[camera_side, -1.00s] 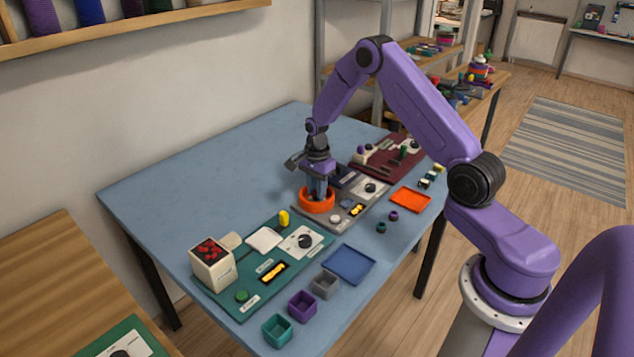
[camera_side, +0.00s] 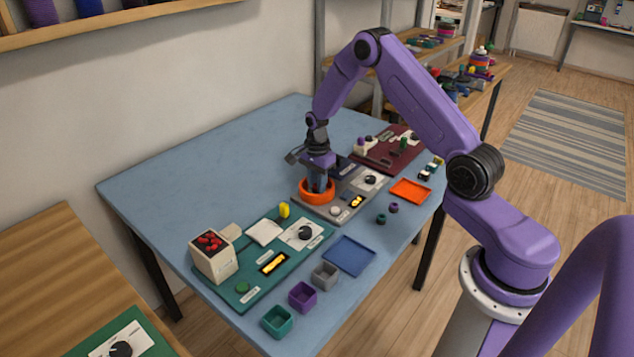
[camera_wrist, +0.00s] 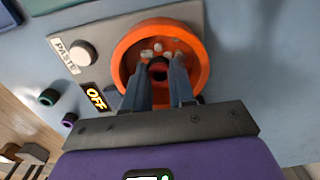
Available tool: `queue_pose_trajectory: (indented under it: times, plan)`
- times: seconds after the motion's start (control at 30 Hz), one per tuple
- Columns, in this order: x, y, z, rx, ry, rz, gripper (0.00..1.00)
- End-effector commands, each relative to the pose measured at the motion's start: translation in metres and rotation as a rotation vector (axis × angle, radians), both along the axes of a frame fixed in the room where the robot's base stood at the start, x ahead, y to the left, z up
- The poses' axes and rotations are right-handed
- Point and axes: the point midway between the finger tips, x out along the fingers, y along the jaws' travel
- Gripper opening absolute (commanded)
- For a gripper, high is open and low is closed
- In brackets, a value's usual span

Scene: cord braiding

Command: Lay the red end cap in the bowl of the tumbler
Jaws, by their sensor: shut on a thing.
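The tumbler's round orange bowl (camera_side: 304,195) stands on a grey panel; it also shows in the wrist view (camera_wrist: 122,62), with several small whitish pieces (camera_wrist: 150,52) inside. My gripper (camera_side: 319,188) points down into this bowl. In the wrist view my gripper (camera_wrist: 158,82) is shut on a small dark reddish ring, the red end cap (camera_wrist: 157,68), at its fingertips within the bowl's rim. The fingers partly hide the cap, and I cannot tell whether it touches the bowl floor. The side view does not show the cap.
Beside the bowl are a white PASTE knob (camera_wrist: 82,53) and a lit OFF display (camera_wrist: 97,98). A teal cap (camera_side: 381,218) and a purple cap (camera_side: 393,208) lie nearby. A cream box with red pieces (camera_side: 213,263) stands on the green panel. The table's back left is clear.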

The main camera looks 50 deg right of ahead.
Motion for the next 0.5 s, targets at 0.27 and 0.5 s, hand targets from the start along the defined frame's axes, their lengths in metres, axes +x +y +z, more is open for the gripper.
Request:
queue_pose_trajectory:
  times: [0.27, 0.5]
  plan:
    - [0.0001, 0.0002, -0.0019, 0.000, 0.000, 0.000, 0.00]
    - [0.0002, 0.0004, -0.0043, 0.000, 0.000, 0.001, 0.00]
